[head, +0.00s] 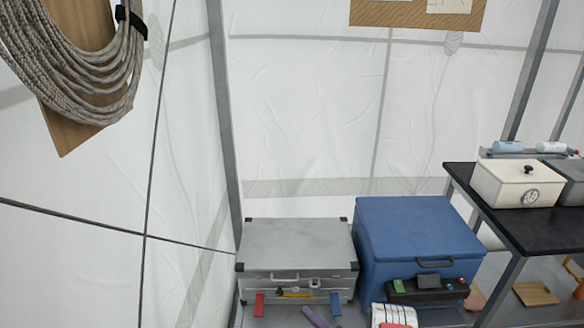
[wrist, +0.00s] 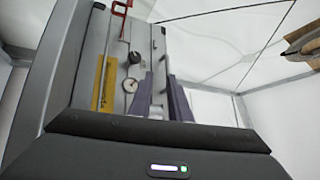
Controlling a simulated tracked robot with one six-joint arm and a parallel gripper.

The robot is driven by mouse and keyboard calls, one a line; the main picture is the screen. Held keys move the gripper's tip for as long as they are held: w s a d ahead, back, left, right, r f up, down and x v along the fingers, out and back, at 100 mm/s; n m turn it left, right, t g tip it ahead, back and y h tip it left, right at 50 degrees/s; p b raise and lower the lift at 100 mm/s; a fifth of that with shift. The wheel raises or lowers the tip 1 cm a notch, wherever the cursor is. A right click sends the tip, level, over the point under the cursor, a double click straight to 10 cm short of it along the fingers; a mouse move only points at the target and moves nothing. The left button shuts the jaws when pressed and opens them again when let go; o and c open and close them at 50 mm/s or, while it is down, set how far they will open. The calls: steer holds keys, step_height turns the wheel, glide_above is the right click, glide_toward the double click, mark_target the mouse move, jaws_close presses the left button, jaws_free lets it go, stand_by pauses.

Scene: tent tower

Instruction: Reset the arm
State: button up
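My gripper (wrist: 161,88) shows in the wrist view as two purple-grey fingers with a gap between them. No object is visible between the fingers. I cannot tell whether the fingers touch the panel. My arm cannot be clearly made out in the head view.
A grey case (head: 296,243) and a blue box (head: 415,235) stand side by side near the tent wall. A black table (head: 540,228) at the right holds a white box (head: 515,186). Coiled rope (head: 75,85) hangs upper left. A purple item (head: 318,317) lies at the bottom edge.

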steer(key=s+a+f+m+g, duration=0.2)
steer(key=s+a+f+g, duration=0.2)
steer(key=s, duration=0.2)
steer(key=s+a+r+n+g+h, duration=0.2)
steer(key=s+a+r+g, duration=0.1)
steer(key=s+r+g, duration=0.8)
steer(key=s+d+r+n+t+h, duration=0.1)
steer(key=s+d+r+h, duration=0.4)
steer(key=r, duration=0.8)
steer(key=s+d+r+n+t+h, duration=0.2)
steer(key=s+d+r+h, duration=0.3)
steer(key=r, duration=0.9)
steer(key=s+d+r+n+t+h, duration=0.2)
steer(key=s+d+r+h, duration=0.3)
steer(key=r, duration=0.9)
steer(key=shift+s+d+r+t, duration=0.15)
steer(key=shift+s+d+t, duration=0.6)
steer(key=shift+s, duration=0.2)
steer(key=shift+c, duration=0.7)
